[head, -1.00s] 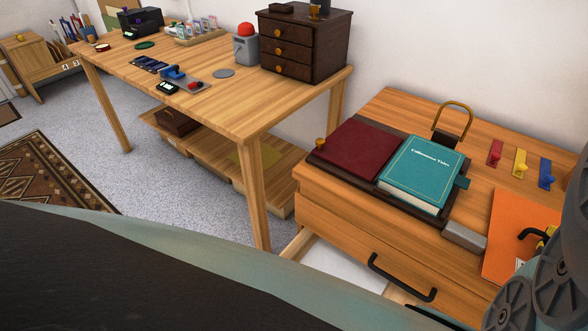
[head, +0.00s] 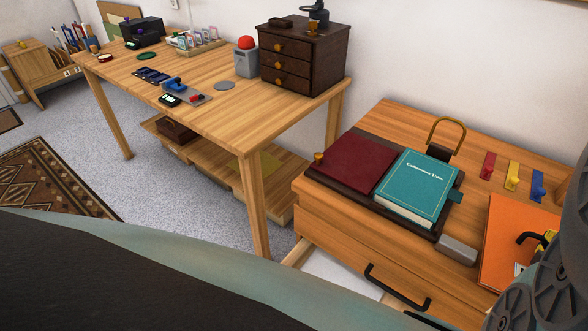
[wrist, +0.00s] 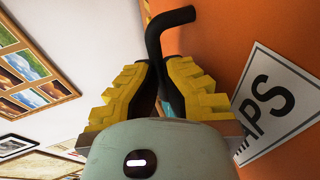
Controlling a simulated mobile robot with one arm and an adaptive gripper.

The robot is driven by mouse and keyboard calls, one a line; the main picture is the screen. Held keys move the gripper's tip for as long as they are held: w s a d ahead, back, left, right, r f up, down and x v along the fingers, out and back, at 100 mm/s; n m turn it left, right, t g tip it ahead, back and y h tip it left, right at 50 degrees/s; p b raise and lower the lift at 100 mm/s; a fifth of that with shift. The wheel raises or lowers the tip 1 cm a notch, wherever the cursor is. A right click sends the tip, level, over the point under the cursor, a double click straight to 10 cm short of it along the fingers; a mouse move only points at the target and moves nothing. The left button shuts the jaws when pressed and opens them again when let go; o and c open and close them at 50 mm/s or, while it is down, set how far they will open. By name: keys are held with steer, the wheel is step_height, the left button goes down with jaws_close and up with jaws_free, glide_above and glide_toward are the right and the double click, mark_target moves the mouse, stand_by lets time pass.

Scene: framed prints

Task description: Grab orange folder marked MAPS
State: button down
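The orange folder (head: 506,240) lies at the right end of the wooden drawer cabinet, partly hidden by my arm. In the wrist view, the orange folder (wrist: 228,45) fills the right side. Its white label (wrist: 283,100) reads MAPS sideways, partly covered by my gripper. A bent black handle (wrist: 155,35) stands out from the folder. My gripper (wrist: 160,78), with stepped yellow finger pads, is closed around this handle, one finger on each side. In the head view, my gripper is mostly hidden behind my arm, with the black handle (head: 526,238) beside it.
A teal book (head: 415,190), a dark red book (head: 355,163) and a grey block (head: 458,250) are left of the folder. Red, yellow and blue hooks (head: 512,178) are behind it. The drawer below (head: 345,275) is partly open. A cluttered wooden table (head: 215,120) stands further left.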

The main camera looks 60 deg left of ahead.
steer(key=s+r+p, duration=0.1)
steer(key=s+p, duration=0.1)
steer(key=s, duration=1.3)
steer(key=shift+s+d, duration=0.2)
steer(key=shift+d, duration=0.05)
steer(key=c, duration=1.7)
jaws_free()
steer(key=o, duration=1.4)
steer(key=shift+c, duration=0.2)
